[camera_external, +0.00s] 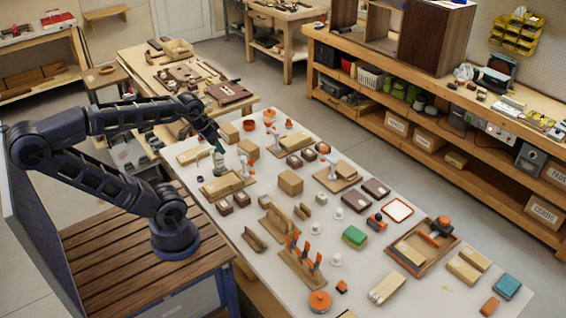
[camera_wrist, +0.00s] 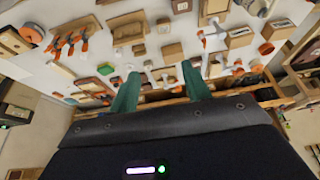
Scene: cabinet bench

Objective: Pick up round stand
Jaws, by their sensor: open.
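My gripper (camera_external: 218,147) is over the far left part of the white bench, above a light wood block on a board. Its two green fingers stand apart with nothing between them in the wrist view (camera_wrist: 161,82). I cannot tell for sure which thing is the round stand. Small white round-based pieces stand upright on the bench, one near the middle (camera_external: 338,213) and one closer to the front (camera_external: 336,259). Both are well apart from my gripper. An orange round piece (camera_external: 320,301) lies at the front edge.
The white bench (camera_external: 445,288) is crowded with wood blocks (camera_external: 290,182), a rack of orange-handled tools (camera_external: 301,262), a green block (camera_external: 355,237) and a wooden tray (camera_external: 393,250). A long workbench with shelves (camera_external: 420,115) stands behind. Clear gaps between items are small.

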